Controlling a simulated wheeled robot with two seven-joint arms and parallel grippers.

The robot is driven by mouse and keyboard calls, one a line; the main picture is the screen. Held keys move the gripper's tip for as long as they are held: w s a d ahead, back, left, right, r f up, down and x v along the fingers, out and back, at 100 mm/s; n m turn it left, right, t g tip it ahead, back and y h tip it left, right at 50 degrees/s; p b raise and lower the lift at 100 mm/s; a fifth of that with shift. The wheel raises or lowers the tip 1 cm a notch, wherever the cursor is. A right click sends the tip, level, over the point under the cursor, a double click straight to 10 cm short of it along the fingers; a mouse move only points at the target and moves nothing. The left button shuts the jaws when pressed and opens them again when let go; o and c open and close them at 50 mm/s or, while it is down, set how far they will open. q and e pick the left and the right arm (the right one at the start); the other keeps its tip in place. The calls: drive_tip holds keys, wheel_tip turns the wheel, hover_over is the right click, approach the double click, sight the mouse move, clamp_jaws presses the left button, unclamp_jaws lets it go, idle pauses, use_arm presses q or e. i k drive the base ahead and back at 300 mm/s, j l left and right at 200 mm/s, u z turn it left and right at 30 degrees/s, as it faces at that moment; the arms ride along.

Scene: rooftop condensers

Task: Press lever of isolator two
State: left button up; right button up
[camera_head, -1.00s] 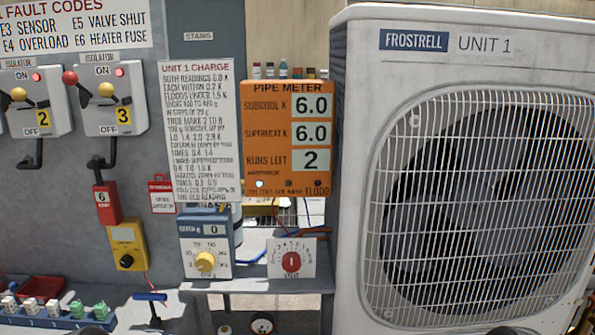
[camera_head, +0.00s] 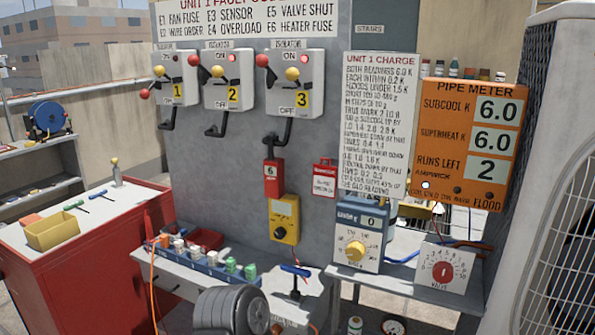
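Isolator two (camera_head: 229,92) is a pale grey wall box, the middle one of three, with a yellow label "2", ON marked at the top and OFF at the bottom. Its red lamp (camera_head: 233,58) shows near ON. A lever with a red ball end (camera_head: 193,59) sticks out at its upper left, towards ON. A yellow ball (camera_head: 217,71) sits on its front. Neither of my grippers is in view, and nothing touches the lever.
Isolator one (camera_head: 174,92) and isolator three (camera_head: 295,92) flank it closely. Below stand a grey bench (camera_head: 180,285) with a blue rack (camera_head: 205,268), a yellow meter (camera_head: 284,219) and a red cabinet (camera_head: 75,270). The space before the isolators looks clear.

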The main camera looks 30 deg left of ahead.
sight(193, 61)
drive_tip(key=u, duration=1.45)
drive_tip(key=i+j+z, duration=0.1)
drive_tip(key=j, duration=0.35)
drive_tip(key=i+j+z, duration=0.1)
drive_tip(key=i+j, duration=0.2)
drive_tip(key=j, duration=0.2)
drive_tip(key=i+j+z, duration=0.1)
drive_tip(key=j, duration=0.4)
drive_tip(key=i+j+z, duration=0.1)
drive_tip(key=j, duration=0.4)
drive_tip(key=i+j+z, duration=0.1)
drive_tip(key=i+j, duration=0.15)
drive_tip(key=j, duration=0.25)
drive_tip(key=i+j+z, duration=0.1)
drive_tip(key=j, duration=0.45)
drive_tip(key=i+j, duration=0.1)
drive_tip(key=j, duration=0.45)
drive_tip(key=i+j+z, duration=0.15)
drive_tip(key=j, duration=0.35)
